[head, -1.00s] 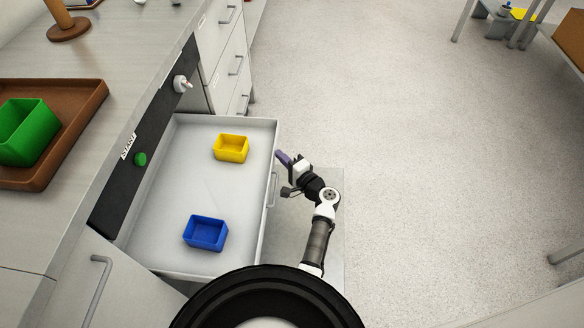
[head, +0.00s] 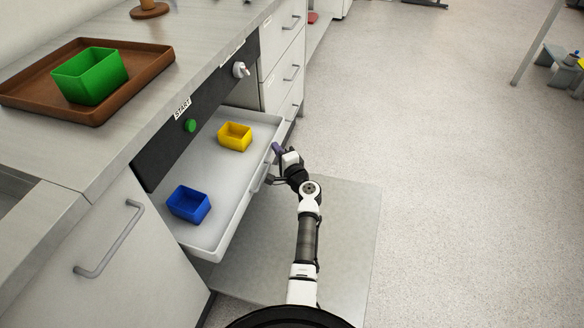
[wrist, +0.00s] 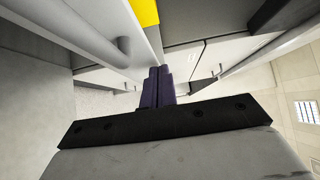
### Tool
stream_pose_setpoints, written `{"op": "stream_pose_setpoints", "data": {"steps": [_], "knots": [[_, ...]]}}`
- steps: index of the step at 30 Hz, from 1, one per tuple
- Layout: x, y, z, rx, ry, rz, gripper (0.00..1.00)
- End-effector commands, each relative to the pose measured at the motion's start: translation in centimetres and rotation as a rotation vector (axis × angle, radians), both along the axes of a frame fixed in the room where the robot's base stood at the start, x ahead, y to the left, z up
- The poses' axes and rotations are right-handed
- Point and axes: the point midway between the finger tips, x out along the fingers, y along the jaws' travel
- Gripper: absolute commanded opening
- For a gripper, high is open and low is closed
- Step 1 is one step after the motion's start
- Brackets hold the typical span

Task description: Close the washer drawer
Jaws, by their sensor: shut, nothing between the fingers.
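The washer drawer (head: 222,238) is a pale grey tray pulled out below the black control panel (head: 162,158) in the head view. A yellow box (head: 235,137) and a blue box (head: 188,204) stand in it. Its handle (head: 262,177) is on the front face. My gripper (head: 277,149) is shut and empty at the far end of the drawer front, by the rim. In the wrist view the purple fingertips (wrist: 158,84) are together, close to the drawer front. Whether they touch it I cannot tell. The drawer handle (wrist: 75,38) runs along the left there.
A green button (head: 190,125) and a white knob (head: 240,70) are on the panel. A brown tray (head: 95,116) with a green box (head: 92,76) stands on the counter. A cabinet door handle (head: 110,240) sticks out at the left. The floor at the right is open.

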Motion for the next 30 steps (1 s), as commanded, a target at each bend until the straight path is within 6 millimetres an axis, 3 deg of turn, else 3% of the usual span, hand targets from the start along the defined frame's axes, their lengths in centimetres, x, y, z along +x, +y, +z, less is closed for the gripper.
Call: {"op": "stream_pose_setpoints", "data": {"steps": [3, 18, 30], "knots": [[1.4, 2.0, -0.4, 0.0, 0.001, 0.002, 0.0], [4.3, 10.9, -0.3, 0.0, 0.002, 0.001, 0.0], [5.0, 13.5, -0.1, -0.001, 0.002, 0.0, 0.0]]}}
